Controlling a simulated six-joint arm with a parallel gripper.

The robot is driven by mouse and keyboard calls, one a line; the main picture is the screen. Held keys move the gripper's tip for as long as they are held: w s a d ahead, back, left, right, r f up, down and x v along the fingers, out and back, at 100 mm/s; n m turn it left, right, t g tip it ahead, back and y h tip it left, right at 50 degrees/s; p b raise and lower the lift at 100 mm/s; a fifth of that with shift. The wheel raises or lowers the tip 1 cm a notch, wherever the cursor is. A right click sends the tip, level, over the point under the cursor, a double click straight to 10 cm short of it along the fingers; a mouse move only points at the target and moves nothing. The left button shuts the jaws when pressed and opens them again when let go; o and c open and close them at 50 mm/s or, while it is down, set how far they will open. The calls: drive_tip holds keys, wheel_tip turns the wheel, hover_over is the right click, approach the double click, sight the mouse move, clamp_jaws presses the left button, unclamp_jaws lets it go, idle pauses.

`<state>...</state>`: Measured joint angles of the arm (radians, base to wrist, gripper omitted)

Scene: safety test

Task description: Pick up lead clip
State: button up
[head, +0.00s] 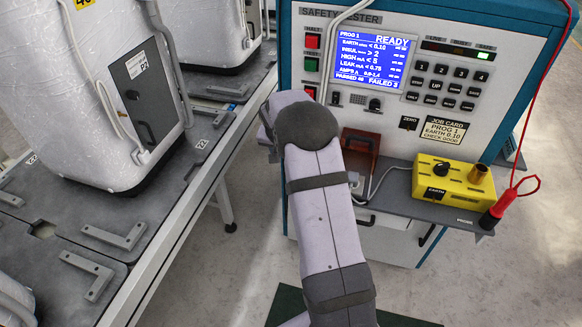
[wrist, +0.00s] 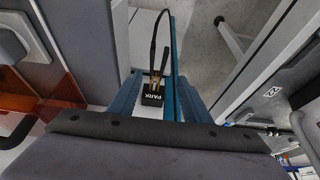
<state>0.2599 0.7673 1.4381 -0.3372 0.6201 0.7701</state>
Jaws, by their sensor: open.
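In the head view my arm hides the gripper, the clip and the PARK block.
The safety tester (head: 385,75) stands at the right, its screen reading READY. On its shelf (head: 440,212) are a yellow earth box (head: 452,180) and a red-leaded probe (head: 496,212). A conveyor (head: 150,215) with white wrapped appliances (head: 95,80) runs at the left. Floor shows between them.

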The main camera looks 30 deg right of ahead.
drive_tip(key=shift+s+p+x, duration=0.15)
drive_tip(key=shift+p+x, duration=0.15)
drive_tip(key=shift+x, duration=0.7)
drive_tip(key=shift+s+p+x, duration=0.15)
drive_tip(key=shift+p+x, duration=0.15)
drive_tip(key=shift+x, duration=0.65)
drive_tip(key=shift+w+d+f, duration=0.2)
drive_tip(key=shift+d+f, duration=0.1)
drive_tip(key=shift+f, duration=0.3)
drive_tip(key=c, duration=1)
